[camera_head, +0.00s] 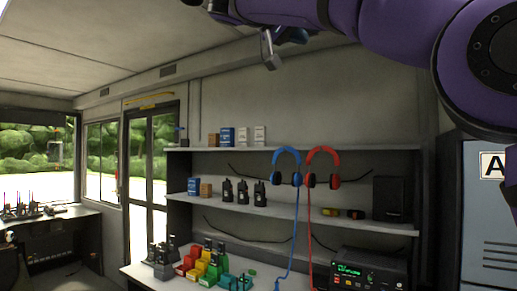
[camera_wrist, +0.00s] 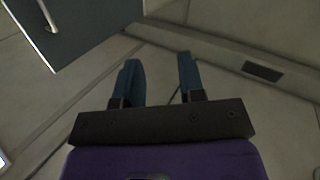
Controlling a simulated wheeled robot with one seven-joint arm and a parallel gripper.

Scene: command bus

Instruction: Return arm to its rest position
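My purple arm reaches across the top right of the head view. My gripper (camera_head: 270,48) shows at the top middle, high above the shelves and near the ceiling. In the wrist view my gripper (camera_wrist: 160,82) has two blue fingers set well apart. Nothing is between them. Behind the fingers are pale wall and ceiling panels. The gripper touches nothing that I can see.
Blue headphones (camera_head: 287,155) and red headphones (camera_head: 323,155) hang at the shelves. Radios, small boxes and a black speaker (camera_head: 392,198) stand on the shelves (camera_head: 215,203). A grey locker (camera_head: 487,230) marked A stands at right. A workbench (camera_head: 150,284) holds colored blocks.

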